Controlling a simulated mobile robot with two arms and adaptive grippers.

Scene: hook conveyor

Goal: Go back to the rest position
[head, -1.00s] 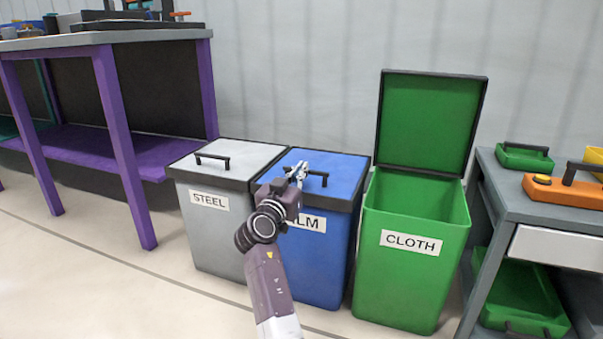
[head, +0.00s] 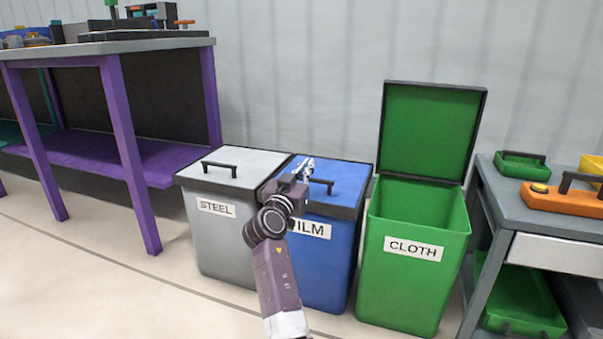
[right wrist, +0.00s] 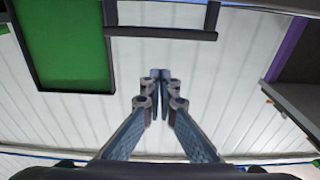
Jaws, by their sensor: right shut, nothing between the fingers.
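My right gripper (head: 302,167) is in front of and over the blue FILM bin (head: 325,260) in the head view, seen from behind along my right arm. In the right wrist view the gripper (right wrist: 160,75) has its fingertips together with nothing between them. Behind the fingers are the pale corrugated wall and, at upper left, the open green lid (right wrist: 62,45). My left gripper is in neither current view.
The grey STEEL bin (head: 222,245) is closed, as is the blue bin. The green CLOTH bin (head: 405,285) stands open. A purple-legged workbench (head: 130,150) is at left, a grey cart (head: 500,200) at right. Floor in front is clear.

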